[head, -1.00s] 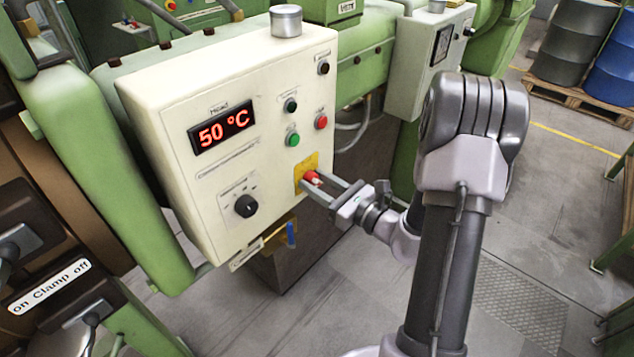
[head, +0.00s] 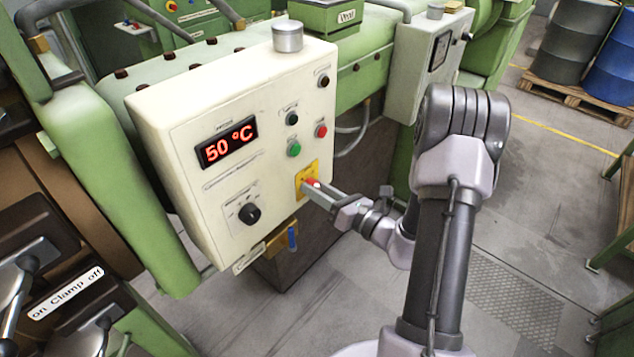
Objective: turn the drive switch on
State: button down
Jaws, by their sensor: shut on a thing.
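The cream control box (head: 180,140) on the green extruder carries a red switch (head: 312,182) on a yellow plate (head: 300,178) at its lower right. My gripper (head: 314,190) is at this switch, its fingers shut on it and partly hiding it. The box also has a black rotary knob (head: 250,214) at lower left, a green button (head: 294,149), a red button (head: 321,131) and a dark button (head: 292,118). Small labels on the box are too blurred to read, so I cannot tell which control is the drive switch.
A red display (head: 228,143) on the box reads 50 °C. A blue-handled part (head: 292,238) hangs below the box. A second cream box (head: 424,66) stands behind my arm. Barrels on a pallet (head: 572,92) stand at back right.

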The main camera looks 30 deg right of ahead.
jog(key=m+p, duration=0.4)
jog(key=m, duration=0.1)
jog(key=shift+r+m, duration=0.2)
jog(key=shift+m, duration=0.1)
jog(key=shift+f+m+p, duration=0.1)
jog(key=shift+m+p, duration=1.3)
jog(key=shift+m, duration=0.3)
jog(key=c, duration=1.1)
grip_release()
jog(key=shift+o, duration=0.2)
jog(key=p+v, duration=0.1)
jog(key=v, duration=1.6)
jog(key=shift+s, duration=0.2)
